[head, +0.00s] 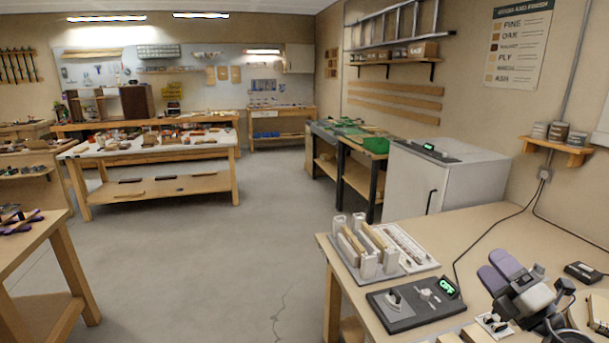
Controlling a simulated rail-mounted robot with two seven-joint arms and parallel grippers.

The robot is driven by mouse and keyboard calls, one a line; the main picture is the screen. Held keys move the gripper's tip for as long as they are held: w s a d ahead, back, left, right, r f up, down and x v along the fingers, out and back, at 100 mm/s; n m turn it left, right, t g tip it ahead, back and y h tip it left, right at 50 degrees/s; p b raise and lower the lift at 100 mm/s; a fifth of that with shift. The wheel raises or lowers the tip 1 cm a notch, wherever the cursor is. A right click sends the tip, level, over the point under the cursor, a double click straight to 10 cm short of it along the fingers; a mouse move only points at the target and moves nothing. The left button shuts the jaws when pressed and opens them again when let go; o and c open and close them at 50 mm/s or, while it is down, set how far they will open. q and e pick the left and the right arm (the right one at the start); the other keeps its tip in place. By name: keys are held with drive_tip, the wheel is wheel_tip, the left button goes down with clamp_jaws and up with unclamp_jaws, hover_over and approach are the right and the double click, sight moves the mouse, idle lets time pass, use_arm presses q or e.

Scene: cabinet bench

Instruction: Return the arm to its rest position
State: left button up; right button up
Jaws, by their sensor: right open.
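My right gripper (498,272) is at the lower right, above the wooden bench (470,225). Its two purple fingers are a little apart, with nothing seen between them. My dark right arm comes in from the lower right edge of the head view. My left gripper is not clearly in view.
Left of my right gripper are a dark device with a green display (415,305) and a grey rack holding wooden strips (365,250). A white cabinet (440,180) stands behind. A small black device (583,272) lies to the right. The middle floor is clear.

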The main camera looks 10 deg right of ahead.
drive_tip(key=s+a+f+m+g+h+p, duration=0.2)
drive_tip(key=s+a+f+m+g+h, duration=0.3)
drive_tip(key=s+f+m, duration=0.35)
drive_tip(key=s+a+f+m+g+h+p, duration=0.1)
drive_tip(key=s+a+f+m+g+h, duration=0.4)
drive_tip(key=f+m, duration=0.5)
drive_tip(key=s+a+f+m+g+y+p, duration=0.1)
drive_tip(key=s+a+f+g+y+p, duration=0.2)
drive_tip(key=s, duration=0.5)
drive_tip(key=s+a+f+m+g+p, duration=0.1)
drive_tip(key=s+a+f+m+g, duration=0.1)
drive_tip(key=s+a+f, duration=0.35)
drive_tip(key=s+a+f+m+g+y+p, duration=0.1)
drive_tip(key=s+a+f+g+y, duration=0.3)
drive_tip(key=s, duration=0.7)
wheel_tip(320, 180, up, 36)
drive_tip(key=w+d+t+h+p, duration=0.1)
drive_tip(key=d+h+p, duration=0.1)
drive_tip(key=p, duration=3.5)
drive_tip(key=shift+r+p, duration=0.25)
drive_tip(key=shift+p, duration=0.05)
